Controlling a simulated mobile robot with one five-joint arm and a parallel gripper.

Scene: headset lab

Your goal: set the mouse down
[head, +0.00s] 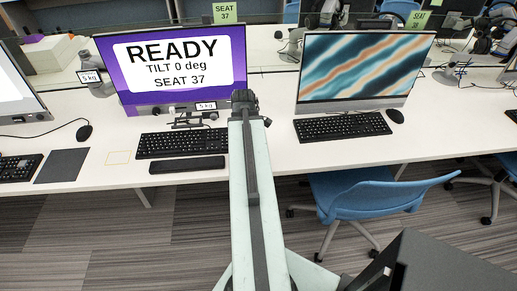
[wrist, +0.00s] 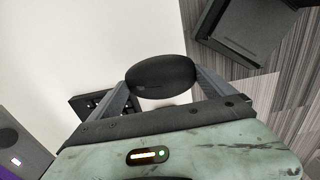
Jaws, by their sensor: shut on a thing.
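A black oval mouse (wrist: 162,68) sits between the two fingers of my gripper (wrist: 162,80) in the wrist view. The fingers are shut on its two sides. White desk surface shows behind it; I cannot tell how high the mouse is above the desk. In the head view my arm reaches over the white desk (head: 270,155), between the two keyboards, and hides the gripper and the held mouse. A thin yellow outlined square (head: 118,157) marks the desk left of the middle keyboard.
The middle keyboard (head: 180,142) has a dark wrist rest (head: 187,165) before it. The purple READY monitor (head: 170,60) stands behind. Another keyboard (head: 342,126) and mouse (head: 396,115) lie right. A dark mat (head: 61,165) and mouse (head: 84,132) lie left. A blue chair (head: 365,205) stands front right.

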